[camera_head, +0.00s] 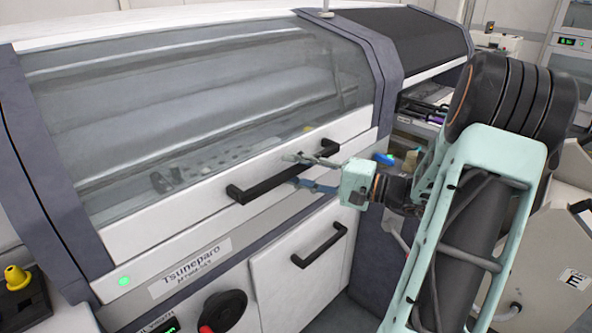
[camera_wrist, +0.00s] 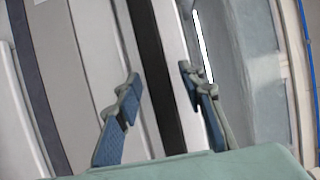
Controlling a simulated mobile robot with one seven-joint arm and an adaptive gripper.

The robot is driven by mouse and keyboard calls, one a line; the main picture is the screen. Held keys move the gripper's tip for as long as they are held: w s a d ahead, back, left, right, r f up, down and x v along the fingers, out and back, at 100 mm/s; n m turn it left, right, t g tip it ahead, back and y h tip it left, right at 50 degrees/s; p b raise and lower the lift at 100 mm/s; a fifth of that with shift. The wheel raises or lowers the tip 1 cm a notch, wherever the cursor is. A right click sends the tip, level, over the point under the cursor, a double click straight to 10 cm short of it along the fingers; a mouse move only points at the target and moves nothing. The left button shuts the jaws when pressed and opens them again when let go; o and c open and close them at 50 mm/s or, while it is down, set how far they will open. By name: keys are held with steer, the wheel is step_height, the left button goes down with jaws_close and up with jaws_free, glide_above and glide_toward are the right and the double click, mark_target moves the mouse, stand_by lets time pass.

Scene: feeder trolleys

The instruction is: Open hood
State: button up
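The hood (camera_head: 200,110) is a large transparent cover with a white lower frame on the machine, and it is down. Its black bar handle (camera_head: 283,175) runs along the white front strip. My gripper (camera_head: 296,170) is at the handle's right part, its fingers spread above and below the bar. In the wrist view the handle (camera_wrist: 157,75) passes as a dark band between the two open blue-padded fingers (camera_wrist: 158,95). There is a gap between the handle and the left finger; the right finger is nearer the bar. I cannot tell if it touches.
Below the hood is a white door (camera_head: 297,255) with its own black handle (camera_head: 319,244). A red and black rotary switch (camera_head: 222,312) and a green light (camera_head: 124,281) are on the front. A yellow-knobbed box (camera_head: 20,290) stands at the left. A white trolley (camera_head: 555,235) is at the right.

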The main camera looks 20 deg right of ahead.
steer(key=shift+c, duration=0.6)
jaws_close()
steer(key=shift+r, duration=0.1)
